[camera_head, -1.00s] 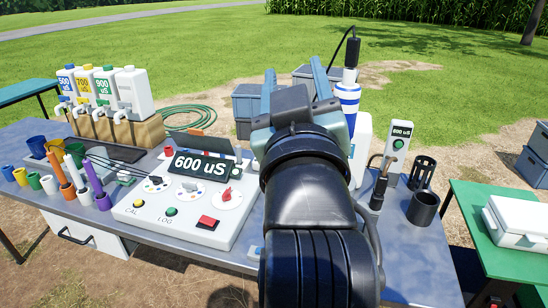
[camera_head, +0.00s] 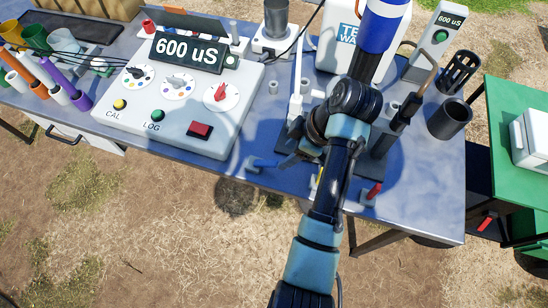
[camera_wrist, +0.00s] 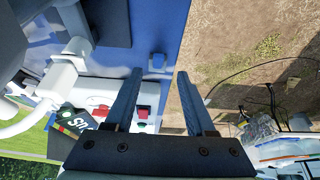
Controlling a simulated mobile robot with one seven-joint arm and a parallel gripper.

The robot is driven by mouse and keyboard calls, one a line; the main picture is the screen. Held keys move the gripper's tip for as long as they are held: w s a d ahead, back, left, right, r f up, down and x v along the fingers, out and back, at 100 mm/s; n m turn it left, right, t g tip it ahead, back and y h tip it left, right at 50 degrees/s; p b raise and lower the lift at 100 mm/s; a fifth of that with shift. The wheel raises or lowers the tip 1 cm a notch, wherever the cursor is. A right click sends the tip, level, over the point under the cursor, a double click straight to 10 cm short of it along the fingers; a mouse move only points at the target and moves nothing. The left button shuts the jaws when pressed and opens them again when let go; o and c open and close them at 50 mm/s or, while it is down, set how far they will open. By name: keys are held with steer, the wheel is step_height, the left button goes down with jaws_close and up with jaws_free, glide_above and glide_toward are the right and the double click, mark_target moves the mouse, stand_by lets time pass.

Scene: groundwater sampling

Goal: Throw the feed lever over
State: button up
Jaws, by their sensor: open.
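A small blue lever (camera_head: 252,164) sits at the front edge of the table, right of the meter console; it also shows in the wrist view (camera_wrist: 157,61). A red-handled lever (camera_head: 373,191) stands farther right on the same edge. No label shows which is the feed lever. My gripper (camera_head: 284,160) is low over the front edge, just right of the blue lever. In the wrist view my gripper (camera_wrist: 160,74) is open and empty, and the blue lever appears just beyond and between the fingertips. Contact cannot be told. My arm hides part of the table.
The console (camera_head: 180,100) with knobs, buttons and a 600 uS display (camera_head: 187,52) is left of my gripper. Dark cups (camera_head: 449,118) and a probe stand (camera_head: 437,40) are at the right. A white container (camera_head: 340,35) stands behind. Bare ground lies before the table.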

mark_target(275, 163)
steer(key=x, duration=0.9)
steer(key=shift+w+f, duration=0.15)
jaws_close()
stand_by(1.0)
